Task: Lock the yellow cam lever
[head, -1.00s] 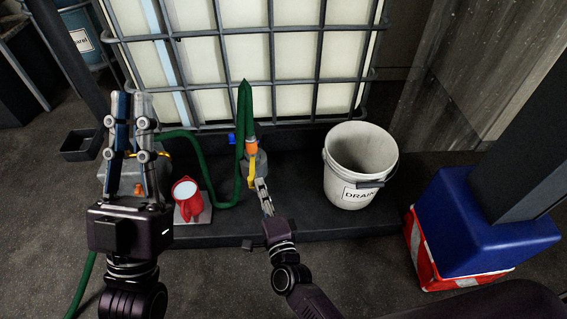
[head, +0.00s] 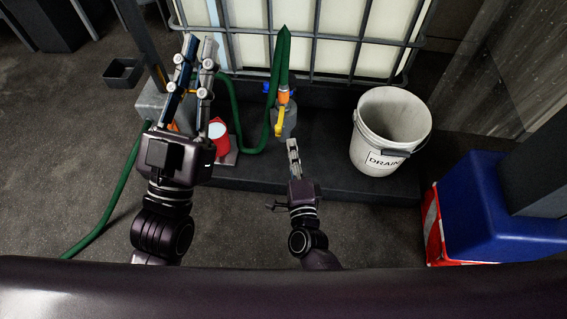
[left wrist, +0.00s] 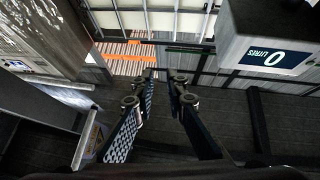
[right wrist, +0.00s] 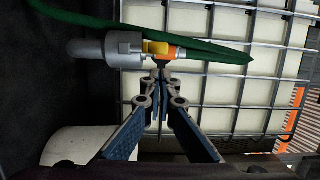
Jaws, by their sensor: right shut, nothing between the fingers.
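The yellow cam lever (head: 279,127) hangs at the side of the grey coupling (head: 289,121), below an orange collar (head: 283,98) at the end of the green hose (head: 281,62). In the right wrist view the yellow part (right wrist: 156,47) lies against the grey coupling (right wrist: 122,49). My right gripper (head: 292,142) is shut and empty, its tips just below and right of the lever in the head view. In the right wrist view its tips (right wrist: 160,72) point at the coupling; contact cannot be told. My left gripper (head: 199,42) is open and empty, raised at left.
A white DRAIN bucket (head: 357,136) stands right of the coupling on the dark platform (head: 330,180). A red jug (head: 219,130) stands left. The caged tank (head: 335,50) is behind. A blue block (head: 480,220) is at right.

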